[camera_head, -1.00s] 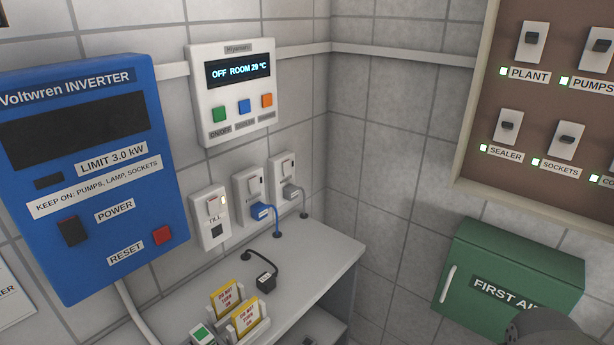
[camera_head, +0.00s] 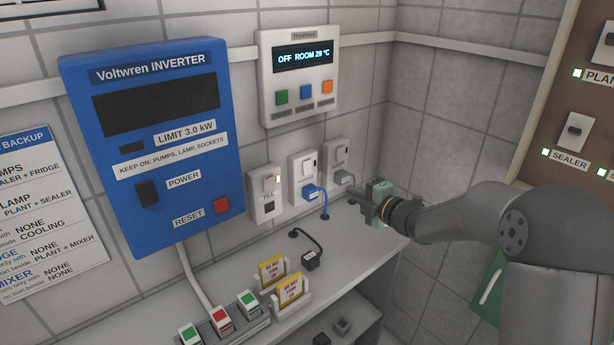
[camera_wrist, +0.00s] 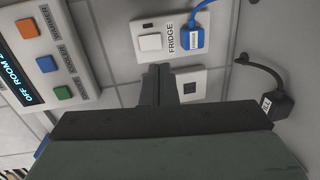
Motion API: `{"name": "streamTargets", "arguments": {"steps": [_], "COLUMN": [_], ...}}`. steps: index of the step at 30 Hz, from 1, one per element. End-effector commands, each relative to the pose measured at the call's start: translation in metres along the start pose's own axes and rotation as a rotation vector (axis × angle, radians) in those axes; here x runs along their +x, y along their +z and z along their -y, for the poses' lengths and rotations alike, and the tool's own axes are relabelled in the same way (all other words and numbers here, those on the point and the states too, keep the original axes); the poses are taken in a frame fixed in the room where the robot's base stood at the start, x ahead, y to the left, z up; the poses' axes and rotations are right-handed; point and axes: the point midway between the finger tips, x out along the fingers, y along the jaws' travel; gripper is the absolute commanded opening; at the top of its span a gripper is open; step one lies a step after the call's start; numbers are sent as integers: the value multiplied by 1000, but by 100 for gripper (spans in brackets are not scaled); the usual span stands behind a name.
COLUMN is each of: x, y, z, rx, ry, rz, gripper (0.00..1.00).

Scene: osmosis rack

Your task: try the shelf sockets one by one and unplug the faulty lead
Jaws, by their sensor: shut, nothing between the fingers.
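Three wall sockets stand in a row above the shelf (camera_head: 345,262). The left socket (camera_head: 257,206), marked TILL in the earlier head view, has no plug in it; a black plug (camera_head: 311,260) lies on the shelf on its lead, also in the wrist view (camera_wrist: 277,104). The middle socket (camera_head: 296,170), which reads FRIDGE in the wrist view (camera_wrist: 150,42), holds a blue plug (camera_head: 312,192). The right socket (camera_head: 336,155) holds a grey plug (camera_head: 344,178). My gripper (camera_head: 360,199) is shut and empty, in front of the right sockets; its fingers (camera_wrist: 161,72) partly hide a socket in the wrist view.
A blue inverter (camera_head: 180,110) and a cooler panel (camera_head: 298,38) reading OFF hang above. Two yellow DO NOT TURN ON tags (camera_head: 290,290) and red and green blocks (camera_head: 221,318) stand at the shelf's front. A switch board (camera_head: 575,95) is right.

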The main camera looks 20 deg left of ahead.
Motion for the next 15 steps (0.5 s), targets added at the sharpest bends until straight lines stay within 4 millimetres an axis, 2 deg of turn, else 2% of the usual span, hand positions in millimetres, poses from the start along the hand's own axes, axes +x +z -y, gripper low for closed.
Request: {"name": "streamTargets", "arguments": {"steps": [4, 15], "x": [6, 9], "y": [-7, -7], "z": [0, -1], "rx": [-33, -32], "ry": [24, 25], "rz": [-46, -46], "gripper": [0, 0]}}
